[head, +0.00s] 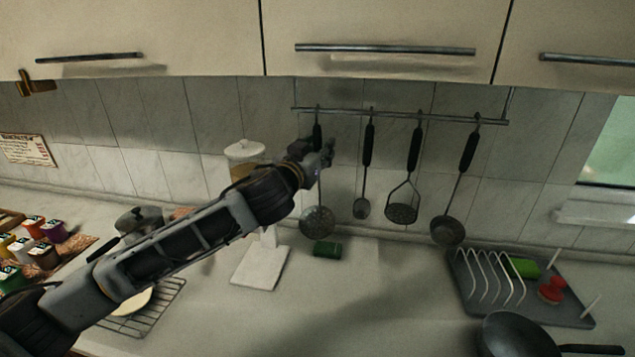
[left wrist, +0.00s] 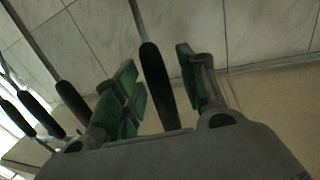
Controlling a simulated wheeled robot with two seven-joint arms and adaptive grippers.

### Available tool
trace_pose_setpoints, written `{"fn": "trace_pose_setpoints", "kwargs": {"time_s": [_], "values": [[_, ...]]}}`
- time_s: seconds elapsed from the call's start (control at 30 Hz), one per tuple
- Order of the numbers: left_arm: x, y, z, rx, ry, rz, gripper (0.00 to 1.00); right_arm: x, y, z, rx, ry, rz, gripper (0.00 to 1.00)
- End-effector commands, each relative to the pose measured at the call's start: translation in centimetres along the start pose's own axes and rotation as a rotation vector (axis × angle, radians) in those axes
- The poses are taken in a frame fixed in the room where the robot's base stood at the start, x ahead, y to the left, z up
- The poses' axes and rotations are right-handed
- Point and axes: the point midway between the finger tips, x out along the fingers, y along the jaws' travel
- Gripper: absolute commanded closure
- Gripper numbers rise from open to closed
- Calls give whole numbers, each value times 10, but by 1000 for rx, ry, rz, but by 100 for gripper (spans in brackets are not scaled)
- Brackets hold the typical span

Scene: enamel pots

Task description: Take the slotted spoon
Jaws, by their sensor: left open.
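The slotted spoon (head: 317,220) hangs from the wall rail at the left end of a row of utensils. Its round perforated head shows below my left gripper (head: 322,155) in the head view, and the gripper hides part of its shaft. In the left wrist view the black handle (left wrist: 157,85) stands between the two green-padded fingers of my left gripper (left wrist: 160,95). The fingers are open, with gaps visible on both sides of the handle. My right gripper is not in view.
A small spoon (head: 362,207), a masher (head: 402,212) and a ladle (head: 447,230) hang to the right on the same rail (head: 400,116). Cabinets (head: 380,30) overhang above. A dish rack (head: 490,277) and a pan (head: 515,335) stand at right; a lidded jar (head: 244,152) stands close left.

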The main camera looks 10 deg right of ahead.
Motion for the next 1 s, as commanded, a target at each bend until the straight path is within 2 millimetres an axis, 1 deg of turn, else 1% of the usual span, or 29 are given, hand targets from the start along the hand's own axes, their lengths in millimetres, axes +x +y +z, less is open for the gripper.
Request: {"fn": "trace_pose_setpoints", "kwargs": {"time_s": [0.2,0.23,0.53,0.57,1.0], "values": [[0,0,0,0,0,0,59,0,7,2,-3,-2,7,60],[0,0,0,0,0,0,60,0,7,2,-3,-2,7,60],[0,0,0,0,0,0,99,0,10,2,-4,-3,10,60],[0,0,0,0,0,0,100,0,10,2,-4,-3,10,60],[0,0,-2,1,1,0,100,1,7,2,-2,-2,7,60]]}}
